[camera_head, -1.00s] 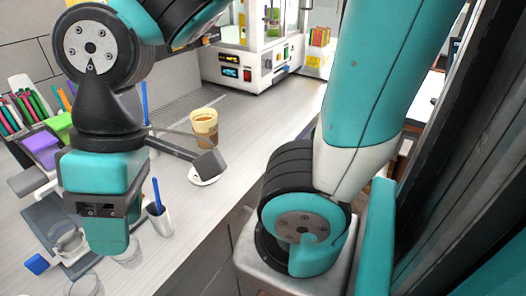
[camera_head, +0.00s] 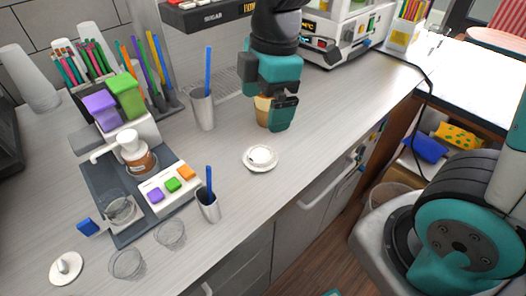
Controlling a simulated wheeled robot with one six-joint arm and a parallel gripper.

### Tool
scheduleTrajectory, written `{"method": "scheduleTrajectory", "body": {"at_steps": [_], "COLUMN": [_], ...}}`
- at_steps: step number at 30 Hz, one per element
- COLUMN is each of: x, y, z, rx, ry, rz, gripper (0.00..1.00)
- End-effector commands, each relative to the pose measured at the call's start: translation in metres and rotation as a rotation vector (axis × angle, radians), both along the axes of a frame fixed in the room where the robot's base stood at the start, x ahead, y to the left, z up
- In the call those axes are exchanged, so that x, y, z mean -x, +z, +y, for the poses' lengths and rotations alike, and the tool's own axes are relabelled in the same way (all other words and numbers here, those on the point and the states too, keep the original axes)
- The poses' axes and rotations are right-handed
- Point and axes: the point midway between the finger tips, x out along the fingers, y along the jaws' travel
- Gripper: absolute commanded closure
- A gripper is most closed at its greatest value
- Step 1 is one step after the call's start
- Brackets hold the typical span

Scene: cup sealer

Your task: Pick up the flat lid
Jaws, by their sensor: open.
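A flat white disc with a small upright knob (camera_head: 66,270) lies at the counter's front left. A second round white lid-like piece (camera_head: 260,159), with a raised rim and a small knob, lies mid-counter; I cannot tell for sure which is the flat lid. My gripper (camera_head: 284,108), teal and black, hangs pointing down over the counter, behind the second white piece and far to the right of the first. It is open and touches neither white piece. It partly hides a tan cup (camera_head: 262,111) behind it; its fingertips are hard to make out.
A dark tray (camera_head: 122,228) with a button panel (camera_head: 170,189) stands at the left. Metal cups with blue sticks (camera_head: 203,110) (camera_head: 209,207) and clear cups (camera_head: 127,264) (camera_head: 170,234) stand nearby. A white machine (camera_head: 345,38) is at the back. The counter right of the second white piece is clear.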

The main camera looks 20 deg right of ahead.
Motion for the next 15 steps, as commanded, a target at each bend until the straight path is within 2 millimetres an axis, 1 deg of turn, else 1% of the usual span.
{"method": "scheduleTrajectory", "body": {"at_steps": [1,3,6,9,11,14,15], "x": [-0.014,-0.029,-0.045,-0.054,-0.057,-0.058,-0.057], "y": [-0.003,-0.008,-0.015,-0.020,-0.024,-0.038,-0.045], "z": [-0.003,-0.008,-0.013,-0.017,-0.018,-0.018,-0.019], "rx": [0.028,0.064,0.101,0.123,0.128,0.131,0.131], "ry": [0.100,0.241,0.394,0.487,0.517,0.536,0.536], "rz": [-0.005,-0.016,-0.020,-0.020,-0.018,-0.015,-0.014], "gripper": [0.00,0.00,0.00,0.00,0.00,0.00,0.00]}}
